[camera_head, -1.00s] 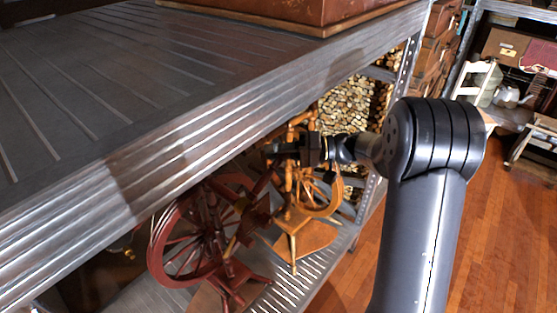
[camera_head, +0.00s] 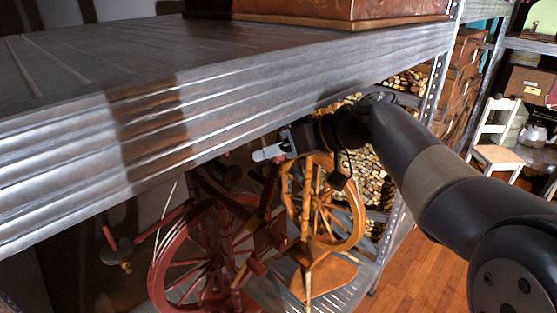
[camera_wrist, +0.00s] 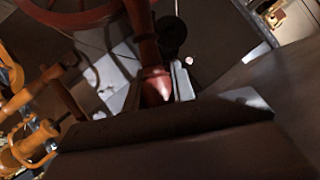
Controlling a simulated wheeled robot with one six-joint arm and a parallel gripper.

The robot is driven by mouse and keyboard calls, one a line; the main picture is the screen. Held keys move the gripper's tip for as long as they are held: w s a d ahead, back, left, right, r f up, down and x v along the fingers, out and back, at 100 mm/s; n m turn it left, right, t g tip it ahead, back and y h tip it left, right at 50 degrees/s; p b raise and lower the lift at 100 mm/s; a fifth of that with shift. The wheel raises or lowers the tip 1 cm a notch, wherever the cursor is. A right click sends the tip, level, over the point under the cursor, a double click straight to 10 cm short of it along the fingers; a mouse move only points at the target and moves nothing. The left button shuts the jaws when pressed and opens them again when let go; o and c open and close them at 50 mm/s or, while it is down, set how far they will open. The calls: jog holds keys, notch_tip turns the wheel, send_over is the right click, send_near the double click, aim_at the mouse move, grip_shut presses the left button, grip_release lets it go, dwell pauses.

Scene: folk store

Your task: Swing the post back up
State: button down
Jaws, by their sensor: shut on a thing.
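A dark red spinning wheel (camera_head: 180,275) stands on the shelf under the large grey metal shelf. Its red post (camera_wrist: 147,50) runs between my fingers in the wrist view, with its lower end close to the palm. In the head view a short red part of the post (camera_head: 271,173) shows just below the fingers. My gripper (camera_head: 272,152) is shut on this post, just under the front edge of the upper shelf. The gripper also shows in the wrist view (camera_wrist: 158,88). Whether the post stands straight or tilted is hard to tell.
An orange wooden spinning wheel (camera_head: 350,215) stands close on the right of the red one. The upper shelf's edge (camera_head: 230,95) is right above my gripper. A perforated shelf upright (camera_head: 436,85) and stacked firewood (camera_head: 370,175) stand behind. Open floor (camera_head: 425,255) lies right.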

jog(key=shift+s+a+r, duration=0.1)
jog(key=shift+s+a, duration=0.05)
jog(key=shift+s, duration=0.1)
dwell(0.3)
jog(key=c, duration=1.2)
grip_release()
jog(key=v, duration=0.7)
jog(key=shift+s+r, duration=0.1)
jog(key=shift+r, duration=0.15)
